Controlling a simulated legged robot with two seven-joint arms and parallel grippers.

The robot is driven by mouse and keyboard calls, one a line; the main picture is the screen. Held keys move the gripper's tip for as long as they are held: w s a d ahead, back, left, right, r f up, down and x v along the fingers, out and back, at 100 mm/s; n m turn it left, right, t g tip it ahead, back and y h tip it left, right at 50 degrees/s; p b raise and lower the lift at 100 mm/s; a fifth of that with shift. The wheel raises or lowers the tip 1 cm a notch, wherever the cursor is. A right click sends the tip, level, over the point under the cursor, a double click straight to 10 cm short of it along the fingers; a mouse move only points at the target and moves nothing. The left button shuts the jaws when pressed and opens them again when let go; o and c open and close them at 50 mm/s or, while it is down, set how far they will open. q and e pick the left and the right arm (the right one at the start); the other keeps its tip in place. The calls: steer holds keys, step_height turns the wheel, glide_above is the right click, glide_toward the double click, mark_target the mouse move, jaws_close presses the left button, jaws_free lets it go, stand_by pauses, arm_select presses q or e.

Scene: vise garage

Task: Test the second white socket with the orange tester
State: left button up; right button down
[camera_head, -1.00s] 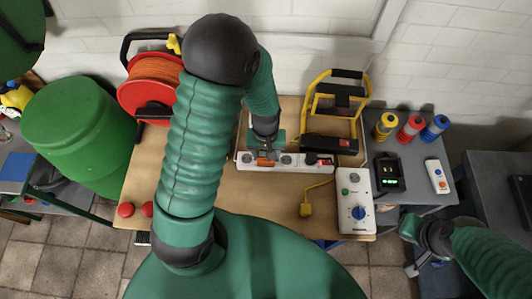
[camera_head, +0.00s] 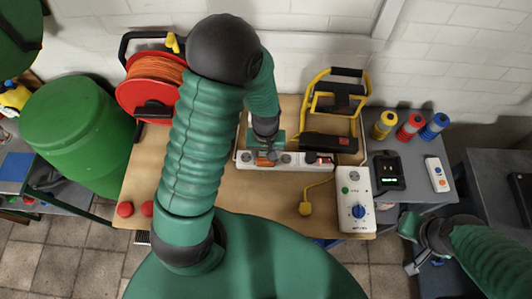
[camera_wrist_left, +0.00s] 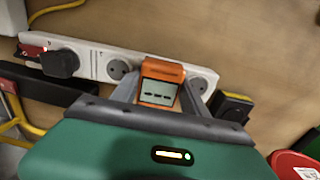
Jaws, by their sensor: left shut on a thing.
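The white power strip (camera_head: 285,161) lies along the workbench. It also shows in the wrist view (camera_wrist_left: 94,58), with a black plug (camera_wrist_left: 60,64) at its left and round sockets on both sides of the tester. My left gripper (camera_head: 265,152) points down over the strip. It is shut on the orange tester (camera_wrist_left: 161,83), which shows between the fingers in the wrist view with a small grey display facing the camera. The tester stands at the strip between two visible sockets; its prongs are hidden, so I cannot tell if it is plugged in. My right gripper (camera_head: 424,264) is apart at the lower right.
A red cable reel (camera_head: 150,92) stands left and a yellow-framed work lamp (camera_head: 337,100) behind the strip. Bare bench is free in front of the strip.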

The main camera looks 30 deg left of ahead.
arm_select(q)
steer(key=shift+f, duration=0.1)
steer(key=o, duration=1.5)
step_height(320, 180, up, 17)
steer(key=shift+f, duration=0.1)
steer(key=shift+f, duration=0.1)
steer(key=s+d+f+m+t, duration=0.1)
steer(key=m, duration=0.1)
steer(key=s+d+f+m+b, duration=0.1)
steer(key=d+f+m, duration=0.1)
steer(key=s+d+f+m+t, duration=0.1)
steer(key=s+f+m, duration=0.1)
steer(key=shift+d+t, duration=0.2)
steer(key=shift+t, duration=0.1)
steer(key=shift+w+a+f, duration=0.1)
steer(key=shift+w, duration=0.1)
